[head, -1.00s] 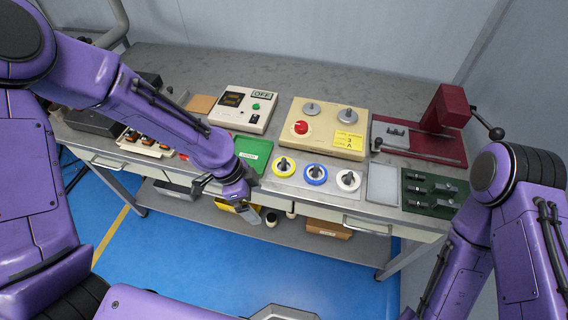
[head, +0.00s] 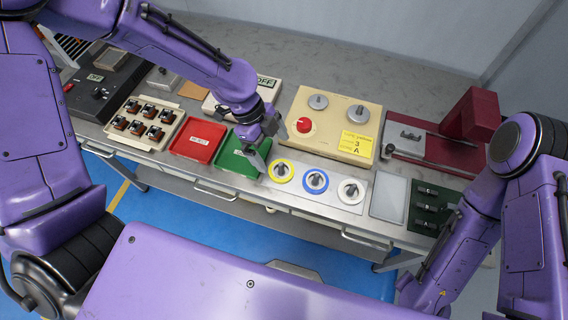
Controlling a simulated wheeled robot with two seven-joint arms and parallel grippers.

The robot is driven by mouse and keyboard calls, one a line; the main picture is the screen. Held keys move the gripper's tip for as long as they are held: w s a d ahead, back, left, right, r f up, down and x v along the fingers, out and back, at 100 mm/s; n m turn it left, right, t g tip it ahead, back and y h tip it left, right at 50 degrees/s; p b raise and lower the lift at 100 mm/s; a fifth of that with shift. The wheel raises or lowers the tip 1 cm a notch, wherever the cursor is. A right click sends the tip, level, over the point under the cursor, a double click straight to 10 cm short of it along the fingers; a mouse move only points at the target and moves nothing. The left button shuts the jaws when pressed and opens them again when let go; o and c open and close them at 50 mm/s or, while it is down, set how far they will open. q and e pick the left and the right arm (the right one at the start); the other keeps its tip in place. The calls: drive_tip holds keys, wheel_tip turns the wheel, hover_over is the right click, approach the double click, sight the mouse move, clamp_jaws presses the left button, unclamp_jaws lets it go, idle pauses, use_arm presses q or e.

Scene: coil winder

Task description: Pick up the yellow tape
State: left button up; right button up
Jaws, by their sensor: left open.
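The yellow tape (head: 273,174) is a yellow ring around a dark spindle, leftmost of three on a pale plate at the table's front edge. My left gripper (head: 268,152) points down just above and slightly left of it, over the right edge of the green tray. The gripper is open, and nothing shows between its fingers. I cannot tell its exact height above the tape. My right arm comes in at the right, but its gripper is out of view.
A blue tape (head: 308,185) and a white tape (head: 342,194) stand to the right of the yellow one. A green tray (head: 232,160) and red tray (head: 197,142) lie left. Behind is a beige control box (head: 329,112) with knobs; a dark red machine (head: 470,118) stands right.

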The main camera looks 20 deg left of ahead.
sight(278, 171)
use_arm(q)
drive_tip(key=x, duration=0.2)
drive_tip(key=p+x, duration=0.1)
drive_tip(key=x, duration=0.3)
drive_tip(key=shift+s+a+f, duration=0.2)
drive_tip(key=shift+f, duration=0.05)
drive_tip(key=shift+d+f, duration=0.2)
drive_tip(key=shift+f, duration=0.05)
drive_tip(key=c, duration=1.1)
